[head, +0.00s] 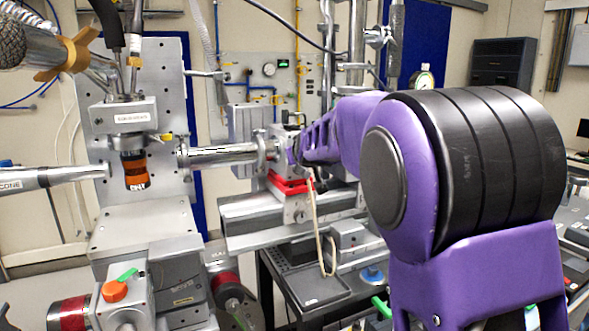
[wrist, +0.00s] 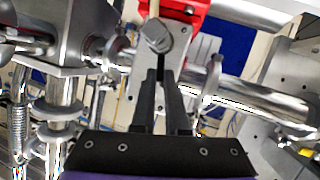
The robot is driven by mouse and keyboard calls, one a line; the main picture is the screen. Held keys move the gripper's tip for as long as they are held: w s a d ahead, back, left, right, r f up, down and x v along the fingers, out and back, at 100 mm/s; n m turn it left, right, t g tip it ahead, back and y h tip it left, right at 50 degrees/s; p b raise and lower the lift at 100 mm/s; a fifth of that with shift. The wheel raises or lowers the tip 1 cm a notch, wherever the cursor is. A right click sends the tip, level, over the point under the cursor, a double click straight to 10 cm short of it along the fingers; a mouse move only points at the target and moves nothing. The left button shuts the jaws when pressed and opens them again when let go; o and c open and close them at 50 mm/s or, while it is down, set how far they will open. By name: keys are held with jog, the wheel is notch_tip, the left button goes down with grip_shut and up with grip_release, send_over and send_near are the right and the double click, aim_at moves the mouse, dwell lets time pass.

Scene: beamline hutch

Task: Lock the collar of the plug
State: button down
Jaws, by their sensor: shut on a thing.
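The plug (wrist: 158,38) is a grey, rounded metal piece in the upper middle of the wrist view, with a cream cable (wrist: 153,10) running off it. It sits in front of a grey metal block, close to a red part. My gripper (wrist: 161,76) has its two black fingers close together and shut at the plug, with their tips just below its round end in the picture. The exact grip on the collar is hard to make out. In the head view my purple arm hides the gripper, and the cable (head: 319,225) hangs in a loop below the block.
A red stage (head: 290,184) and metal rail lie under the block. A shiny beam tube (head: 222,154) runs left from it to an upright plate (head: 160,85). An orange-banded nozzle (head: 134,170) hangs at the left. A dark cart (head: 312,285) stands below.

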jog(key=shift+w+d+m+y+b, duration=0.25)
jog(key=shift+d+m+b, duration=0.35)
jog(key=shift+b, duration=0.6)
jog(key=shift+r+g, duration=0.1)
jog(key=shift+g, duration=0.2)
jog(key=shift+a, duration=0.1)
jog(key=c, duration=0.9)
grip_release()
jog(key=shift+s+r, duration=0.1)
jog(key=shift+s, duration=0.05)
